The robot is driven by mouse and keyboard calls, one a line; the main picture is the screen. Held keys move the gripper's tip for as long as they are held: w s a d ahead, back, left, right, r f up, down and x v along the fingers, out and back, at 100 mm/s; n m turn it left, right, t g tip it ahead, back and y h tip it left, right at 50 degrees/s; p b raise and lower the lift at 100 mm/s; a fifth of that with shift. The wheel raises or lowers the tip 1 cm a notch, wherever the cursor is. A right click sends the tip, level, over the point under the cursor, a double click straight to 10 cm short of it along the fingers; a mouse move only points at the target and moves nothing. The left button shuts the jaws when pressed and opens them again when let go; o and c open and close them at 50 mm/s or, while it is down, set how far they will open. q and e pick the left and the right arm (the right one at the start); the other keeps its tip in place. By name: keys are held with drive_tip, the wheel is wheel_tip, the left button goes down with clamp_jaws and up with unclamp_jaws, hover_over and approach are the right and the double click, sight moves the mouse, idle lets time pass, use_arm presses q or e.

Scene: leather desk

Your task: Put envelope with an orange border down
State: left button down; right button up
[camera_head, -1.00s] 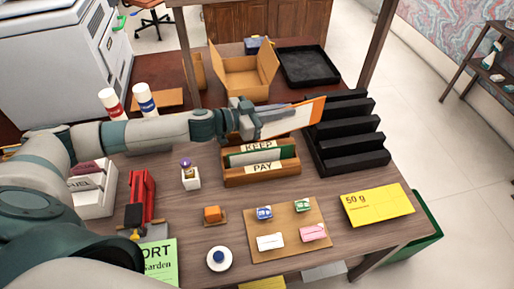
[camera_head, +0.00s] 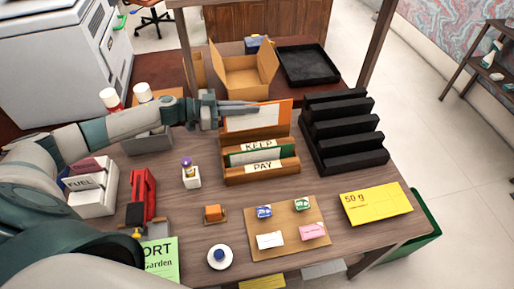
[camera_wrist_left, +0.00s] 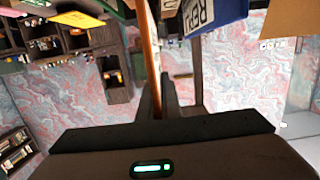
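The envelope with an orange border (camera_head: 262,120) stands nearly upright at the back of the wooden letter sorter (camera_head: 233,176), behind the KEEP label. The sorter hides its lower edge, so I cannot tell whether it rests on the bottom. My left gripper (camera_head: 240,107) is at the envelope's upper left part, with its fingers pointing right. In the left wrist view the envelope (camera_wrist_left: 155,60) shows edge-on between my fingers (camera_wrist_left: 158,95), which look closed on it. A green-bordered envelope (camera_head: 258,155) stands in the front slot behind the PAY label. My right gripper is not in view.
A black stepped rack (camera_head: 340,125) stands close to the sorter's right. An open cardboard box (camera_head: 245,75) and black tray (camera_head: 308,65) lie behind. A small white holder (camera_head: 191,178) stands left of the sorter. A brown board (camera_head: 288,215) with small items lies in front.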

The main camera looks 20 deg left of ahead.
sight(249, 129)
use_arm(q)
wheel_tip(249, 129, down, 5)
drive_tip(key=shift+p, duration=0.6)
drive_tip(key=shift+f, duration=0.45)
drive_tip(key=shift+f+p, duration=0.4)
drive_tip(key=shift+f, duration=1.65)
drive_tip(key=shift+f, duration=0.15)
